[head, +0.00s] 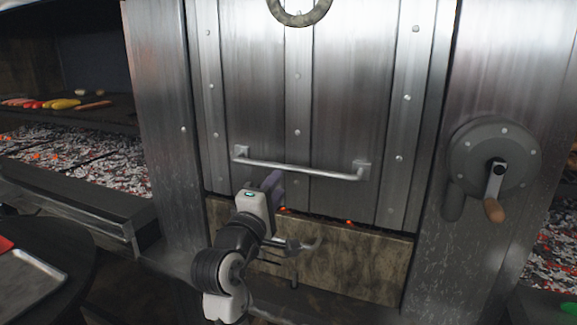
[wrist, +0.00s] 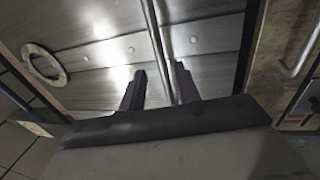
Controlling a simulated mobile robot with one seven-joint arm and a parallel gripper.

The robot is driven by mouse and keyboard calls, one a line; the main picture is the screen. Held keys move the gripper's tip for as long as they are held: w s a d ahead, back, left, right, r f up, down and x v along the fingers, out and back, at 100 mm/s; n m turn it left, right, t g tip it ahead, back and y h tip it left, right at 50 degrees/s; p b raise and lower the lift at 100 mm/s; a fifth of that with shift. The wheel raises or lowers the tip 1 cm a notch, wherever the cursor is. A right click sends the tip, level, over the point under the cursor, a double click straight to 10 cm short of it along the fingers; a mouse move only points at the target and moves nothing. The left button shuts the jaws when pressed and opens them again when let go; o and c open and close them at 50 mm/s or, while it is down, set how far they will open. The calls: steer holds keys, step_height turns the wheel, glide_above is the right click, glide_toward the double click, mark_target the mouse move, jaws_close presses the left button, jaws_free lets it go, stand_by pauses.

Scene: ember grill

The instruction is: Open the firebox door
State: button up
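The firebox door (head: 345,110) is a tall riveted metal panel in the head view. Its lower edge sits just above a stone sill, and small orange glows show along that edge. A straight horizontal bar handle (head: 300,169) crosses its lower part on two brackets. My gripper (head: 274,180) is at the left half of the handle, just below it in the head view. In the wrist view, my gripper's two dark fingers (wrist: 160,88) are apart, and the handle bar (wrist: 157,40) runs between them, nearer the right finger. Whether either finger touches the bar is unclear.
A round plate with a crank (head: 494,185) and wooden knob is on the right panel. A metal ring (head: 299,18) is high on the door. Grill beds with glowing coals (head: 75,160) lie to the left. A dark round table with a tray (head: 28,285) stands front left.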

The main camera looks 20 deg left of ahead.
mark_target(287, 170)
steer(key=w, duration=0.2)
steer(key=w+r, duration=0.1)
steer(key=w, duration=0.2)
steer(key=w+p, duration=0.1)
steer(key=w, duration=0.1)
steer(key=shift+w+r, duration=0.3)
steer(key=shift+w, duration=0.05)
steer(key=shift+c, duration=0.3)
jaws_close()
